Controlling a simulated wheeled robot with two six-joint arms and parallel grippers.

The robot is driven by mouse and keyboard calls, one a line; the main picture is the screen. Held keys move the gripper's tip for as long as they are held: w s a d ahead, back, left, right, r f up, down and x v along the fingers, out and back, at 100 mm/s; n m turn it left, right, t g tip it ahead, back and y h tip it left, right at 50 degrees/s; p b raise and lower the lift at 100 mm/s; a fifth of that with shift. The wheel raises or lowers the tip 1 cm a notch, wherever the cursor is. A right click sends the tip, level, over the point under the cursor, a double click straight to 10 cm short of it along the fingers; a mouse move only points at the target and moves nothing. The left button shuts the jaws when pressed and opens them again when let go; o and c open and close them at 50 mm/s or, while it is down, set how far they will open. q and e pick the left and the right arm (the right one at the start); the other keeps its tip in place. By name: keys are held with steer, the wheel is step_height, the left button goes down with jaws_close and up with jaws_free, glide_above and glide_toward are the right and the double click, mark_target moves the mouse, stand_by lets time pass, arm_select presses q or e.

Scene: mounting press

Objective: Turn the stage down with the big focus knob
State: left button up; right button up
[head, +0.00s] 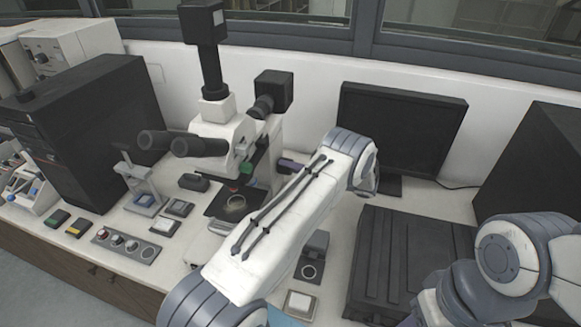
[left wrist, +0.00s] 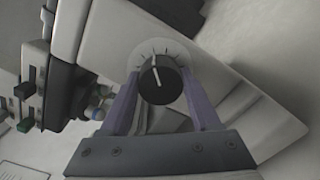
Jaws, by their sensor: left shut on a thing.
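The white microscope (head: 222,135) stands at the back of the bench with its black eyepieces to the left. Its dark stage (head: 220,205) carries a small round light ring. The big focus knob (left wrist: 160,80) is black with a white pointer line and a pale, tick-marked dial behind it. My left gripper (left wrist: 161,92) is shut on the knob, with one purple finger on each side. In the head view my left gripper (head: 290,165) shows only in part beside the microscope, and the knob is hidden there. My right gripper is out of view.
A black computer tower (head: 95,130) stands at the left. A monitor (head: 402,130) and a closed black case (head: 412,262) are at the right. Small dishes, blocks and a knob strip (head: 127,244) lie along the front edge.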

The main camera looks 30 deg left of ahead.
arm_select(q)
steer(key=n+b, duration=0.3)
steer(key=shift+f, duration=0.2)
steer(key=n+b, duration=0.2)
steer(key=b, duration=0.1)
steer(key=shift+n, duration=0.4)
steer(key=n+b, duration=0.3)
steer(key=n, duration=0.1)
steer(key=shift+n+b, duration=0.3)
steer(key=shift+b, duration=0.1)
steer(key=n+b, duration=0.3)
steer(key=n, duration=0.1)
steer(key=shift+n+g+b, duration=0.3)
steer(key=shift+n+b, duration=0.1)
steer(key=n+b, duration=0.2)
steer(key=shift+f+n, duration=0.1)
steer(key=shift+n, duration=0.3)
steer(key=n+b, duration=0.9)
steer(key=shift+s+f+g+b, duration=0.1)
steer(key=shift+g+b, duration=0.2)
steer(key=shift+r+n+b, duration=0.2)
steer(key=shift+n+b, duration=1.45)
steer(key=shift+n, duration=0.25)
